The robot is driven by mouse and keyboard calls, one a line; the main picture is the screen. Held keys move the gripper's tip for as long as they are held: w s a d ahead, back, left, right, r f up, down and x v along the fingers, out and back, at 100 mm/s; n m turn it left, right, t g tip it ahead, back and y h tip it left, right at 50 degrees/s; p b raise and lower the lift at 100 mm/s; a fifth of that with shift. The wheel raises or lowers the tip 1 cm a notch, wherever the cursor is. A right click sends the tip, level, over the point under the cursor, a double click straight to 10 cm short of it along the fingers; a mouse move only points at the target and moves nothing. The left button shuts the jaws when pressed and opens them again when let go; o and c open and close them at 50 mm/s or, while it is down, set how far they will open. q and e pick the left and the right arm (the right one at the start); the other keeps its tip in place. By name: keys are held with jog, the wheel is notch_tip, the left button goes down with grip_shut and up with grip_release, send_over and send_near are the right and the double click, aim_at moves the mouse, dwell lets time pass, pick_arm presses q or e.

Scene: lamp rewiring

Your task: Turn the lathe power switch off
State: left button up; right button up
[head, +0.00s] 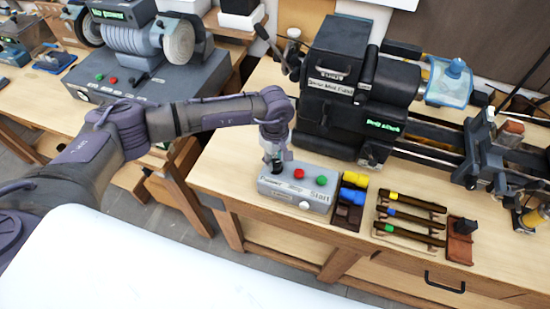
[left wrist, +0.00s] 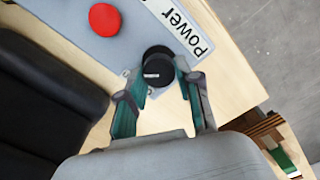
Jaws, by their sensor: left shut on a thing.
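The lathe control box (head: 270,187) is a grey box on the front left of the lathe bench, with a label strip reading Power, Stop and Start. It carries a red button (head: 299,173), a green button (head: 321,180) and a black power knob at its left end. In the left wrist view the black knob (left wrist: 157,68) is between the two fingers of my left gripper (left wrist: 161,74), which is shut on it. In the head view the left gripper (head: 276,163) comes down from above and mostly hides the knob. My right gripper is not in view.
The black lathe (head: 345,90) stands behind the box. A small tray with yellow and blue pieces (head: 352,188) and several dark tools (head: 411,215) lie to the right. A grinder (head: 150,50) sits on the left bench. Bare wood (head: 222,170) lies left of the box.

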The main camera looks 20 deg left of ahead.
aim_at(275, 163)
pick_arm(q)
jog(key=shift+f+n+b, duration=0.2)
jog(key=shift+n+b, duration=1)
jog(key=shift+b, duration=0.15)
grip_shut()
jog(key=n+b, duration=0.9)
jog(key=n, duration=0.1)
jog(key=shift+s+n+b, duration=0.1)
jog(key=shift+n+b, duration=0.25)
jog(key=shift+n, duration=0.05)
jog(key=n+b, duration=0.1)
jog(key=n, duration=0.1)
jog(key=n+b, duration=0.2)
jog(key=shift+s+r+n, duration=0.1)
jog(key=shift+r+n, duration=0.1)
jog(key=shift+n, duration=0.1)
jog(key=o, duration=1.1)
grip_release()
jog(key=shift+r, duration=0.15)
notch_tip(275, 163, up, 12)
jog(key=shift+f, duration=0.1)
